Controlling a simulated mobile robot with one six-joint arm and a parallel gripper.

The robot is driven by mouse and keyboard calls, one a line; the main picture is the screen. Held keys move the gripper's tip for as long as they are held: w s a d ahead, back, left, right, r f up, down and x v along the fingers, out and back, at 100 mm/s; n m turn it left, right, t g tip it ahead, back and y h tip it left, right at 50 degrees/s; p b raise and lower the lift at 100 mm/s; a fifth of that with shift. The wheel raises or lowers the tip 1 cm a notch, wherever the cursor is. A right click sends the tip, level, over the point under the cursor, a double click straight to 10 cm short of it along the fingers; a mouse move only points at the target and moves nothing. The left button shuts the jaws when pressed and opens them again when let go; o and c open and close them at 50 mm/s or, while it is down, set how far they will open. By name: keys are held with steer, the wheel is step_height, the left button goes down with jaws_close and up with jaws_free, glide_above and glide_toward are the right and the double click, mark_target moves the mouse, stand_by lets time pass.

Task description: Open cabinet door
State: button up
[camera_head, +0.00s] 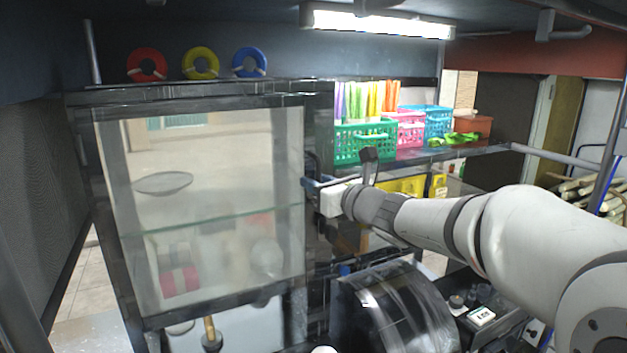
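The cabinet door (215,165) is a glass pane in a dark frame at the left of the view. It appears closed, and a shelf and several items show through the glass. A dark upright handle (314,163) is at the right edge of the door frame. My gripper (313,184) reaches in from the right, and its fingertips are at the handle. The fingers are small and partly hidden against the dark frame. I cannot tell if they are around the handle or only beside it.
Green (362,142), pink (411,130) and blue (437,121) baskets stand on a shelf right of the door. A dark rounded machine (395,308) is below my arm.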

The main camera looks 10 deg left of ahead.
steer(key=shift+c, duration=0.3)
jaws_close()
